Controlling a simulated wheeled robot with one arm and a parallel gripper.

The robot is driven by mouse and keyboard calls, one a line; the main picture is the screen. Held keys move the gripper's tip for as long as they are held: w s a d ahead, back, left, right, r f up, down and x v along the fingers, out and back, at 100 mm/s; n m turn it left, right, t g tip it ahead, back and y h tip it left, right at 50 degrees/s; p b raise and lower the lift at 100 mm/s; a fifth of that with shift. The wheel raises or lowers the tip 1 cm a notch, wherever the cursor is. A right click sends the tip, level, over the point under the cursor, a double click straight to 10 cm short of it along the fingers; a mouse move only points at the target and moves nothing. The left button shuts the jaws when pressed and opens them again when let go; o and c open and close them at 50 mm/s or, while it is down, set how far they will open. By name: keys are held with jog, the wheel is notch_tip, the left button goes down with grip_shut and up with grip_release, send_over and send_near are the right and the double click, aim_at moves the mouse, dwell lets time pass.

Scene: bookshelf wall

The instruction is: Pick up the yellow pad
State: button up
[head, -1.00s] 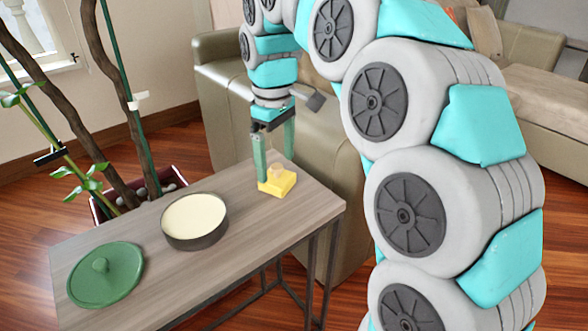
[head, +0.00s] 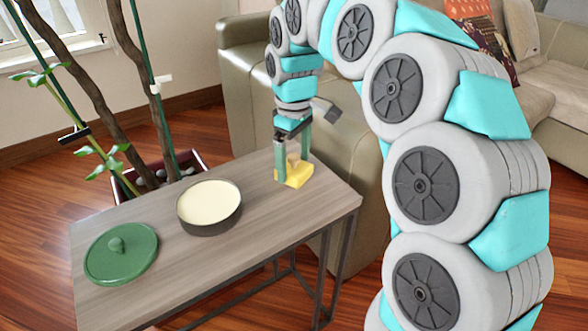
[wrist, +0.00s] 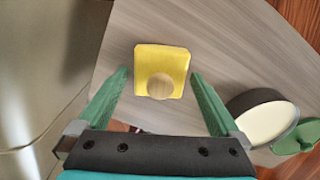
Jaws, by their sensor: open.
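The yellow pad (head: 294,175) is a square block with a round wooden knob on top, lying near the far right end of the grey wooden table (head: 262,222). In the wrist view the pad (wrist: 174,62) is ahead, between the lines of the two green fingers. My gripper (head: 293,168) is open and points down at the pad, with one finger on each side in the head view. In the wrist view the open gripper (wrist: 160,78) holds nothing. Whether a finger touches the pad cannot be told.
A dark round pan with cream inside (head: 209,203) and a green lid (head: 120,255) stand on the table left of the pad. An olive sofa (head: 245,95) is close behind the table. A potted plant (head: 150,175) stands at the far left edge.

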aim_at(294, 174)
jog(key=shift+f, duration=0.7)
jog(key=c, duration=1.1)
jog(key=shift+c, duration=0.2)
jog(key=shift+r, duration=0.15)
jog(key=shift+r, duration=1.65)
jog(key=shift+s+b, duration=0.35)
jog(key=shift+s, duration=0.85)
jog(key=s, duration=0.4)
jog(key=s+r+b, duration=0.1)
jog(key=s, duration=0.8)
jog(key=shift+s+r, duration=0.2)
jog(key=shift+s, duration=0.1)
